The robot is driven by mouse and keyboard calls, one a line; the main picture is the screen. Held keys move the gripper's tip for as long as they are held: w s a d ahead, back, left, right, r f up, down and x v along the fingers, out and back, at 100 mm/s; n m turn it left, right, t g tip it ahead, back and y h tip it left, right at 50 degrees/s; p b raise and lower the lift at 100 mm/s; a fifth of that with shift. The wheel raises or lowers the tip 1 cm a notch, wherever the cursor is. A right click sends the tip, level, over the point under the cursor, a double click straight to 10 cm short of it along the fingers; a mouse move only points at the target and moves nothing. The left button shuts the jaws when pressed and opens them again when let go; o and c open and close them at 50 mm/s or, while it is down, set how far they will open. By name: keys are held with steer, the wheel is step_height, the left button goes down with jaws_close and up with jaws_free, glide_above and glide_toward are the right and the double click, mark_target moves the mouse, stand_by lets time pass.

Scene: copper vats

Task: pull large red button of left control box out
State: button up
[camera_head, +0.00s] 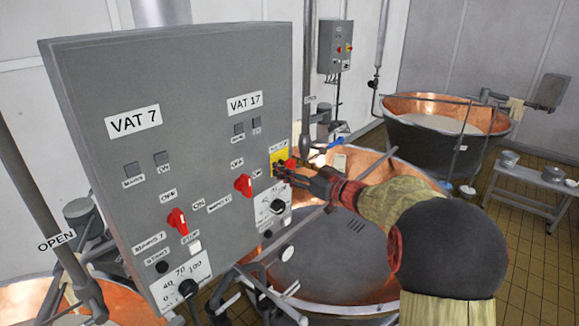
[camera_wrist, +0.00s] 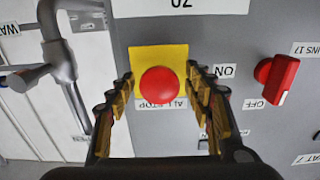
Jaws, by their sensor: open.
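The left control box (camera_head: 200,100) is a large grey panel labelled VAT 7 and VAT 17. Its large red button (camera_wrist: 160,85) is round and sits on a yellow plate (camera_wrist: 150,52) marked ALL STOP. In the head view the button (camera_head: 291,163) shows at the panel's right edge, partly hidden by my gripper. My gripper (camera_head: 281,168) is open at the panel. In the wrist view its two fingers stand left and right of the button, with gaps beside it. I cannot tell how deep the fingertips reach around it.
Red rotary switches (camera_head: 243,184) (camera_head: 177,222) and black dials (camera_head: 188,287) sit left of and below the button. A copper vat (camera_head: 365,165) lies below my arm. A smaller control box (camera_head: 335,47) hangs on the back wall. Pipes (camera_wrist: 60,65) run beside the panel.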

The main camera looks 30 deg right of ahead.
steer(key=shift+c, duration=0.8)
steer(key=c, duration=1.1)
